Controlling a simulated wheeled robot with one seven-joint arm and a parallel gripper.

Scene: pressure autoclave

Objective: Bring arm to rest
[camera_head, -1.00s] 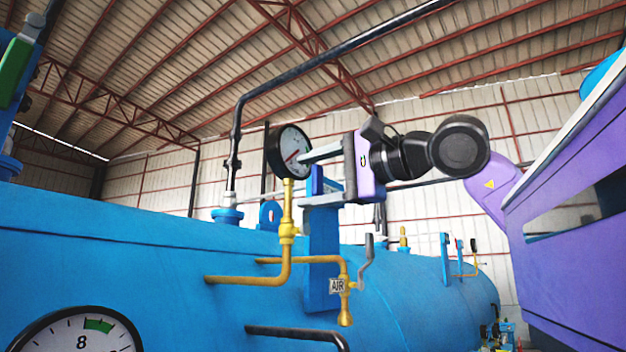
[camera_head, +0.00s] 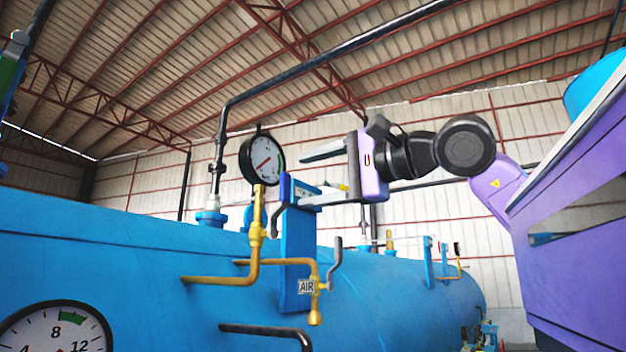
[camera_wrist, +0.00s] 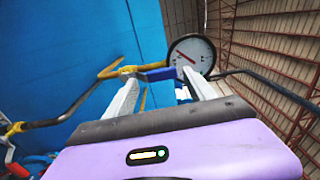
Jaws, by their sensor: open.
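My gripper (camera_head: 312,178) is purple with two pale grey fingers. It is open, with nothing seen between the fingers in the head view. It points left, level with the upper end of a blue bracket (camera_head: 297,245) and to the right of a round pressure gauge (camera_head: 262,158). In the wrist view the two fingers reach forward toward the gauge (camera_wrist: 192,54) and yellow pipe (camera_wrist: 118,68). Whether a finger touches the bracket or the handle at its top cannot be told. My arm runs back to the right.
The large blue autoclave vessel (camera_head: 130,240) fills the lower left. A yellow pipe (camera_head: 256,235), an AIR valve handle (camera_head: 335,262) and a black pipe (camera_head: 219,150) stand close to the gripper. A large dial (camera_head: 58,330) is at the lower left. Open air lies above the gripper.

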